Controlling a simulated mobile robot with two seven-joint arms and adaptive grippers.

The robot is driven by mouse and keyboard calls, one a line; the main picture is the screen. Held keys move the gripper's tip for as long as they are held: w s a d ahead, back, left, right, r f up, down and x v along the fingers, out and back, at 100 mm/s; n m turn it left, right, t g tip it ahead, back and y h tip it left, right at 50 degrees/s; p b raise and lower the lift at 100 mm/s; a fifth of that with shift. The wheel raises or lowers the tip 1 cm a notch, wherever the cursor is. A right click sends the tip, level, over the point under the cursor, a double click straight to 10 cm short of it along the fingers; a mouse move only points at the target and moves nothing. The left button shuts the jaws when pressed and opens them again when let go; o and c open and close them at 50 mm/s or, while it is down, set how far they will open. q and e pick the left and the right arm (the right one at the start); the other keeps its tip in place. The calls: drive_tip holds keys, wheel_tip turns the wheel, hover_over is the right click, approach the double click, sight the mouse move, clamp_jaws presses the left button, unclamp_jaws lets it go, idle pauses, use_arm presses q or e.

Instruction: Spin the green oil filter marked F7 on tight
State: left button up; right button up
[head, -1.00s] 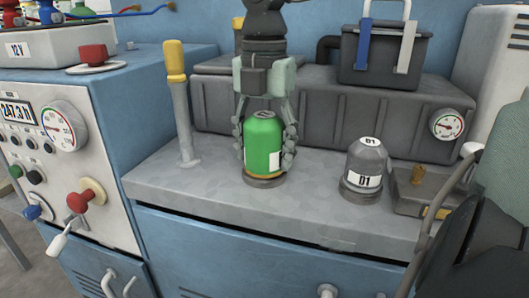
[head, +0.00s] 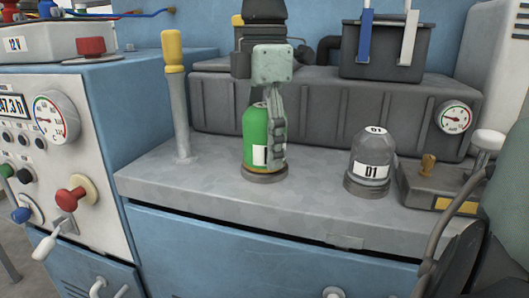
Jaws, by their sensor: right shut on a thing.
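The green oil filter (head: 253,133) stands upright on a round grey base (head: 264,174) on the grey bench top. Its white label is partly hidden behind a finger, so its mark cannot be read. My right gripper (head: 273,140) reaches down from above and is shut on the green filter. One finger shows in front, on the filter's right side; the other is hidden behind. My left gripper is not in view.
A grey filter marked D1 (head: 369,155) stands on the bench to the right. A yellow-handled post (head: 177,100) rises at the left. A long dark grey box (head: 325,105) runs behind, with a dark caddy (head: 383,48) on it. The bench front is clear.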

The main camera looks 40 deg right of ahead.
drive_tip(key=shift+m, duration=0.4)
drive_tip(key=m+b, duration=0.1)
drive_tip(key=m, duration=0.2)
drive_tip(key=shift+f, duration=0.15)
drive_tip(key=shift+m, duration=1.1)
drive_tip(key=o, duration=1.5)
drive_tip(key=shift+r, duration=0.2)
